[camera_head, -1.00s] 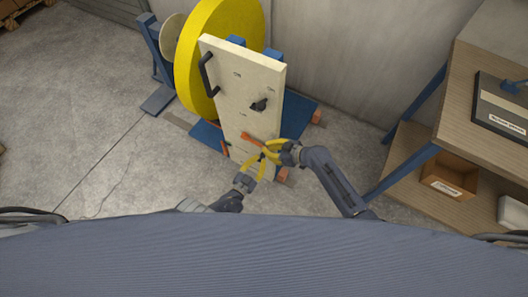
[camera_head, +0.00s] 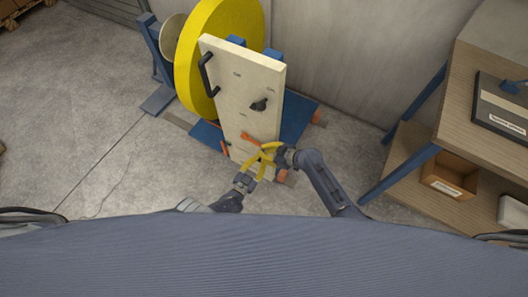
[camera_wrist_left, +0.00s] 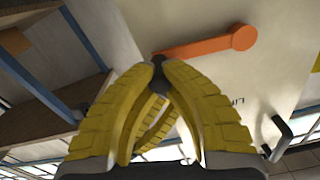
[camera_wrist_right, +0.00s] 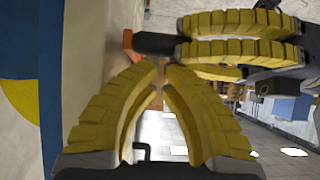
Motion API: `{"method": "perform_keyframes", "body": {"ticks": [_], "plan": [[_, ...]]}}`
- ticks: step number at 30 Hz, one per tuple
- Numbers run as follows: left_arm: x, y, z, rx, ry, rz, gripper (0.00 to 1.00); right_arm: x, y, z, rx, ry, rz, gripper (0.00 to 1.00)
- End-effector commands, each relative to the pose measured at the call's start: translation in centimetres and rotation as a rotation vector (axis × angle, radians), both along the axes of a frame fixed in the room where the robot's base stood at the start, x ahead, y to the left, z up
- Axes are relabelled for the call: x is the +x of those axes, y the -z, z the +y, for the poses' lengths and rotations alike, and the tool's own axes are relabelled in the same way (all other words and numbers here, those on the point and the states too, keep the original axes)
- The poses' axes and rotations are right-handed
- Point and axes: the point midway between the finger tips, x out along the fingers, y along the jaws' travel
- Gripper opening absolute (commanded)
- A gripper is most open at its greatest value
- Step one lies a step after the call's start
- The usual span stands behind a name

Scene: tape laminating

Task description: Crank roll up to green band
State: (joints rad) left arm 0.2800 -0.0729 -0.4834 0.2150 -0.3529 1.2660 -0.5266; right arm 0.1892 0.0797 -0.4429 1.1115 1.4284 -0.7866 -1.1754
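A pale upright panel (camera_head: 236,100) stands on a blue base, with a large yellow disc (camera_head: 222,45) behind it. An orange crank arm (camera_wrist_left: 205,46) is low on the panel's front, with a dark handle at its end. My left gripper (camera_head: 258,163) has its fingertips against both sides of this handle in the left wrist view (camera_wrist_left: 160,68). My right gripper (camera_head: 265,150) is beside the left one; in the right wrist view its fingertips (camera_wrist_right: 163,70) nearly meet with nothing seen between them. The dark handle (camera_wrist_right: 155,43) lies just beyond them. I see no green band.
A black pull handle (camera_head: 207,74) and a black knob (camera_head: 259,104) are on the panel. A wooden workbench (camera_head: 478,100) with an open box (camera_head: 449,180) on its lower shelf stands at the right.

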Motion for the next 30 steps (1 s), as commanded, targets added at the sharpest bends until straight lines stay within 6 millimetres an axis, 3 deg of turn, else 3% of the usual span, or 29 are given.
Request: {"method": "perform_keyframes", "body": {"ticks": [1,17,18,27,30], "plan": [[-0.6,0.7,0.4,0.011,0.0,0.014,0.0,0.0,0.0,0.0,0.0,0.0,0.0,0.0],[-0.5,0.5,0.3,0.003,-0.002,0.011,0.0,-0.4,2.2,-0.4,-0.011,-0.003,0.007,0.0],[-0.5,0.5,0.3,0.003,-0.001,0.01,0.1,-0.5,2.2,-0.4,-0.012,-0.003,0.007,0.0],[-0.1,0.0,0.1,-0.002,-0.001,0.0,0.45,-0.4,2.1,-0.3,-0.009,-0.002,0.007,0.0],[0.0,0.0,0.0,-0.003,0.0,-0.001,0.45,-0.3,2.0,-0.2,-0.007,-0.003,0.006,0.0]]}}
